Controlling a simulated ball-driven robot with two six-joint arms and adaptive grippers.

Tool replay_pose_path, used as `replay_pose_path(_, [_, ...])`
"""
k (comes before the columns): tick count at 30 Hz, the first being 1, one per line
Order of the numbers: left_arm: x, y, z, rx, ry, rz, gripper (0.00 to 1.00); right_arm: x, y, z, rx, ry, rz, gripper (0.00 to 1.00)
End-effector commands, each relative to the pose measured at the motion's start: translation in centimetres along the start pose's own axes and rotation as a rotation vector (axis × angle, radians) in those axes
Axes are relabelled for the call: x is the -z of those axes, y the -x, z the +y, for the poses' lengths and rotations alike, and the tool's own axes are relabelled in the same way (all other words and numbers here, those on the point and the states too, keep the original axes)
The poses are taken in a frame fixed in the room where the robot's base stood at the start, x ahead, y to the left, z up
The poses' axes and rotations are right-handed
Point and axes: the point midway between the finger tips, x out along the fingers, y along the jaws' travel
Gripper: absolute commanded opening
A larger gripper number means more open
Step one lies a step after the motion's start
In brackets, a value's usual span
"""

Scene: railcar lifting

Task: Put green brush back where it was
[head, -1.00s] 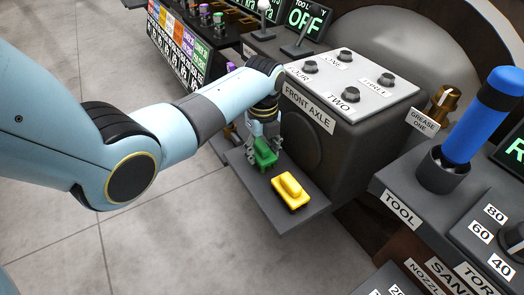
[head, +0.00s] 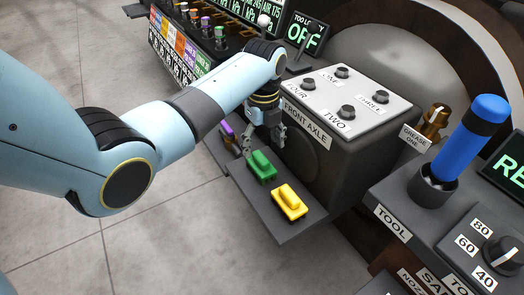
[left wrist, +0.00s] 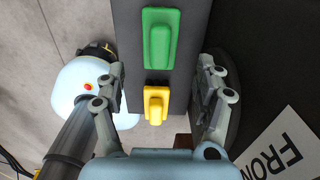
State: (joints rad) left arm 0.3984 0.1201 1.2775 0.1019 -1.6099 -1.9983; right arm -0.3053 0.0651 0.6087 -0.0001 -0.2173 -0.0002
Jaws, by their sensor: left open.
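The green brush (head: 262,165) lies on the grey shelf (head: 284,231) below the front axle box, between a purple brush (head: 226,131) and a yellow brush (head: 290,201). My left gripper (head: 262,148) is just above and behind the green brush, with its jaws apart and nothing between them. In the left wrist view the green brush (left wrist: 159,38) lies ahead of the open fingers (left wrist: 160,90), and the yellow brush (left wrist: 157,104) shows between them, lower down. My right gripper is not in view.
The front axle box (head: 320,125) with several knobs stands right beside the shelf. A blue-handled tool (head: 473,138) stands in a holder at the right. A panel with coloured labels (head: 185,45) is at the upper left. The floor left of the shelf is clear.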

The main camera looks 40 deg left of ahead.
Motion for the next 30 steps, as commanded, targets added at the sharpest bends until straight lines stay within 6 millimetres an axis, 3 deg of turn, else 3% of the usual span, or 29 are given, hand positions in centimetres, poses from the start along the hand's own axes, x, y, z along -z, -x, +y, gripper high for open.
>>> replay_pose_path(1, [-0.1, 1.5, -0.1, 0.004, 0.000, -0.002, 0.70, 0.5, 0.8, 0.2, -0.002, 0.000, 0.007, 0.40])
replay_pose_path(3, [-0.1, 2.7, -0.1, 0.003, 0.000, -0.002, 0.70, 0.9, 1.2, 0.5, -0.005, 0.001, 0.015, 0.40])
replay_pose_path(9, [0.0, 4.3, 0.0, 0.001, 0.000, 0.000, 0.70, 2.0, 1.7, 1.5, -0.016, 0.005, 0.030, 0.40])
replay_pose_path(26, [0.0, 4.4, 0.0, -0.001, 0.000, 0.001, 0.70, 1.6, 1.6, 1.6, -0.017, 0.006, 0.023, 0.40])
replay_pose_path(30, [0.9, 2.5, 2.0, -0.039, -0.001, 0.018, 0.70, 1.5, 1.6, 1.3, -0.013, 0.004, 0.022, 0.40])
